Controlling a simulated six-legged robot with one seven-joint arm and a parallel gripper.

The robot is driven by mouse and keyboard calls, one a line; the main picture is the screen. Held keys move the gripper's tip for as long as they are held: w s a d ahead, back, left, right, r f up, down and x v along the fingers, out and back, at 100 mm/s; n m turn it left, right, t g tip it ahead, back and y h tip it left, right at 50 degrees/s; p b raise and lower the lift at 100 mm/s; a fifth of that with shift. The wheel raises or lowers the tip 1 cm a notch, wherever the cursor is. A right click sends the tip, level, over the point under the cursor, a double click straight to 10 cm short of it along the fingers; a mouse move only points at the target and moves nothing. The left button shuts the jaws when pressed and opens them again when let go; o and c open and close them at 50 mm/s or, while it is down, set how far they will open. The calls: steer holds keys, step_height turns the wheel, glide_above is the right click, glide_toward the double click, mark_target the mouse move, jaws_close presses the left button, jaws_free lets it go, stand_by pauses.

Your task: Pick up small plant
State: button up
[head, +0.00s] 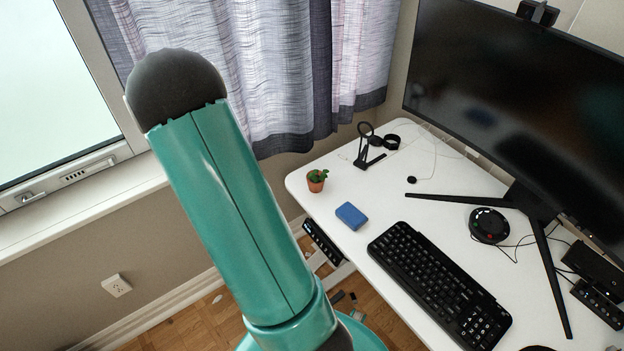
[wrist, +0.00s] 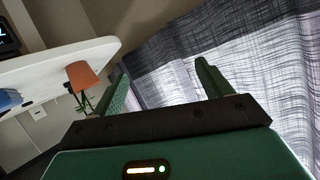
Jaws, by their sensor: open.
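The small plant (head: 316,181) is a green plant in a terracotta pot. It stands upright near the left corner of the white desk (head: 335,262) in the head view. In the wrist view, which is turned nearly upside down, the small plant (wrist: 82,76) shows to the left of my gripper. My gripper (wrist: 165,85) is open, with green fingers spread apart and only curtain visible between them. The small plant is outside the fingers, and I cannot tell the exact distance. In the head view my teal arm is in front, and the gripper is not seen there.
A blue box (head: 351,215) lies just in front of the plant. A black keyboard (head: 440,288), a monitor (head: 520,100) and a black headphone-like stand (head: 370,150) are also on the desk. Curtains (head: 270,65) hang behind the desk's left end.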

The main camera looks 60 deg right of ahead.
mark_target(318, 175)
steer(key=s+d+f+m+g+h, duration=0.1)
steer(key=s+d+f+g+h, duration=0.15)
steer(key=s, duration=0.45)
steer(key=s+d+f+g+h, duration=0.1)
steer(key=s+d+f+h, duration=0.15)
steer(key=s, duration=0.45)
steer(key=d, duration=0.4)
steer(key=w+d, duration=0.1)
steer(key=d, duration=0.3)
steer(key=w+d, duration=0.1)
steer(key=d, duration=0.4)
steer(key=shift+f, duration=0.1)
steer(key=shift+c, duration=0.5)
steer(key=c, duration=1)
